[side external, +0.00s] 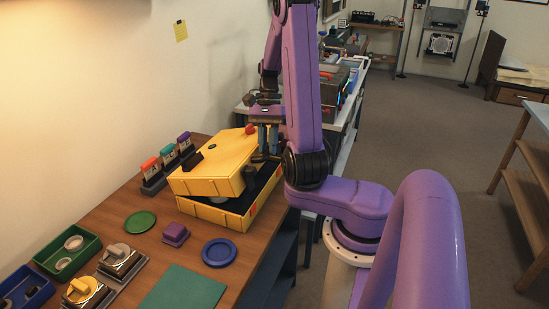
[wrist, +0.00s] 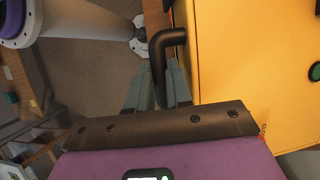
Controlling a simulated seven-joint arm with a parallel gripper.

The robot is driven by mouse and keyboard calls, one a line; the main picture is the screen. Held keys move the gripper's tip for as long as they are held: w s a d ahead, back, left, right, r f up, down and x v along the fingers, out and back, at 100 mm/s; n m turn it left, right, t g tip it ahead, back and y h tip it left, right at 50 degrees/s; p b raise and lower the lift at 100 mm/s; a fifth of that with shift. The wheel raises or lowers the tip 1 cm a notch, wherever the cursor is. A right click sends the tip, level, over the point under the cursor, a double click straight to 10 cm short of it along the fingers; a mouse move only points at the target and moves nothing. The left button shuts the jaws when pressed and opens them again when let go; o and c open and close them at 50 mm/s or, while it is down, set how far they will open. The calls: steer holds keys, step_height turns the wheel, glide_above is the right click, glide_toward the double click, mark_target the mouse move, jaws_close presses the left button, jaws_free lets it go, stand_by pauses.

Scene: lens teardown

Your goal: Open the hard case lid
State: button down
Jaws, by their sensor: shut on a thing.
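The yellow hard case (side external: 216,212) stands on the wooden workbench. Its lid (side external: 207,176) is raised part way and tilted, with a dark gap between lid and base at the right side. In the wrist view the yellow lid (wrist: 250,65) fills the right part, with a dark bent handle (wrist: 160,42) at its edge. My gripper (side external: 268,148) is at the case's right side. In the wrist view my gripper (wrist: 163,88) has its fingers at the handle and is shut on it. The inside of the case is mostly hidden by the lid.
A green disc (side external: 140,222), a purple block (side external: 176,234) and a blue dish (side external: 219,252) lie in front of the case. Coloured upright pieces (side external: 168,158) stand in a rack to its left. A teal mat (side external: 184,289) and trays lie nearer. The wall is close behind.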

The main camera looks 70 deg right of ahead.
steer(key=w+r+g, duration=0.1)
steer(key=w+r, duration=0.2)
steer(key=w+r+g, duration=0.1)
steer(key=w+r, duration=0.2)
steer(key=r, duration=0.1)
steer(key=shift+w+d+m+g, duration=0.1)
steer(key=shift+m+g, duration=0.2)
steer(key=w+r, duration=0.5)
steer(key=w, duration=0.8)
steer(key=shift+a, duration=0.3)
steer(key=c, duration=1.3)
jaws_free()
steer(key=shift+w, duration=0.1)
steer(key=shift+d, duration=0.1)
